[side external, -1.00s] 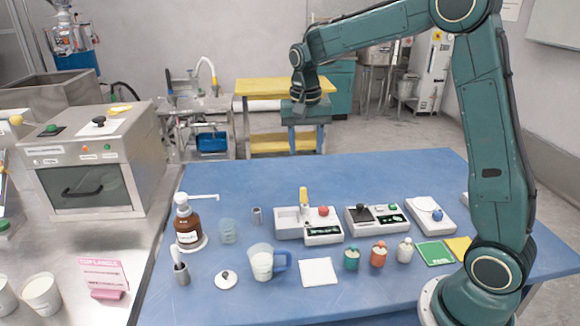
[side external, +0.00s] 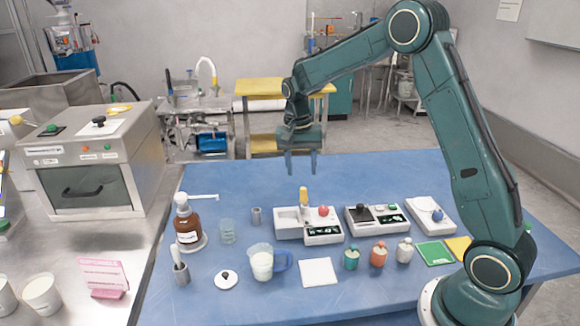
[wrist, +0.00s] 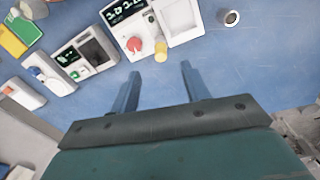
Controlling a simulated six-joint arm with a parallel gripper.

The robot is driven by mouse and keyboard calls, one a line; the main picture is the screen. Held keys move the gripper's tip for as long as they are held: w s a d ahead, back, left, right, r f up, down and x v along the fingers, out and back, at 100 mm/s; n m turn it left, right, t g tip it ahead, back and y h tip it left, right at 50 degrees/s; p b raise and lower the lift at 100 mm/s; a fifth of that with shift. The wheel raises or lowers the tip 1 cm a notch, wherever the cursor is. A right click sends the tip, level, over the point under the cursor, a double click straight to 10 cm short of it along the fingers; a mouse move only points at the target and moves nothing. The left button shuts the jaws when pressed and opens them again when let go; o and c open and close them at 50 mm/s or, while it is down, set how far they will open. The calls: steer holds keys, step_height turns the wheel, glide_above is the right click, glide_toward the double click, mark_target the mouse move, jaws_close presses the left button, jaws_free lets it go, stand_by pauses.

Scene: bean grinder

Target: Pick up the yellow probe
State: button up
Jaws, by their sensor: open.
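The yellow probe (side external: 303,196) stands upright at the back of a white device (side external: 291,229) with a red knob, on the blue table. In the wrist view the probe (wrist: 160,46) shows end-on, beside the red knob and beyond the fingertips. My gripper (side external: 301,173) is open and empty, pointing down above the table, higher than the probe and seemingly behind it. Its two fingers also show in the wrist view (wrist: 159,70), apart, with nothing between them. The lower part of the probe is hard to make out.
A second white device (side external: 377,219) and a scale-like unit (side external: 430,214) stand to the right. A small grey cup (side external: 256,216), a glass beaker (side external: 227,232) and a brown pump bottle (side external: 187,224) stand to the left. The back of the blue table (side external: 390,172) is clear.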

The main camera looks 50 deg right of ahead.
mark_target(303, 188)
steer(key=shift+s+d+f, duration=0.1)
steer(key=shift+f, duration=1.1)
steer(key=shift+s+f, duration=0.1)
steer(key=shift+f, duration=1.05)
steer(key=shift+s+d+f, duration=0.1)
steer(key=shift+f, duration=1.2)
steer(key=shift+d+f, duration=0.1)
steer(key=shift+f, duration=1.15)
steer(key=shift+c, duration=0.2)
jaws_close()
